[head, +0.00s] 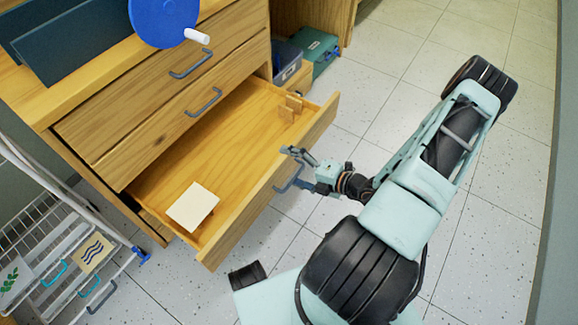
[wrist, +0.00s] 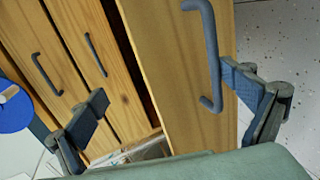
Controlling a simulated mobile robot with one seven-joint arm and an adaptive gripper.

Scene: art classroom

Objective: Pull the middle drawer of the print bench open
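The wooden print bench (head: 75,107) is at the upper left of the head view. Two closed drawer fronts show, with grey bar handles (head: 190,64) (head: 203,102). The drawer below them (head: 315,135) stands pulled far out; whether another lies under it is hidden. Its grey handle (head: 288,181) also shows in the wrist view (wrist: 210,60). A pale square card (head: 192,207) and a small wooden piece (head: 291,106) are inside. My gripper (head: 308,170) is at that handle. In the wrist view my gripper (wrist: 168,103) has its fingers wide apart, the handle between them, closer to the right finger.
A wire rack (head: 65,255) with cards stands at the lower left, close to the bench. A blue wheel (head: 164,20) with a white knob is on top of the bench. A green case (head: 315,50) lies behind the drawer. Tiled floor (head: 500,200) is clear at right.

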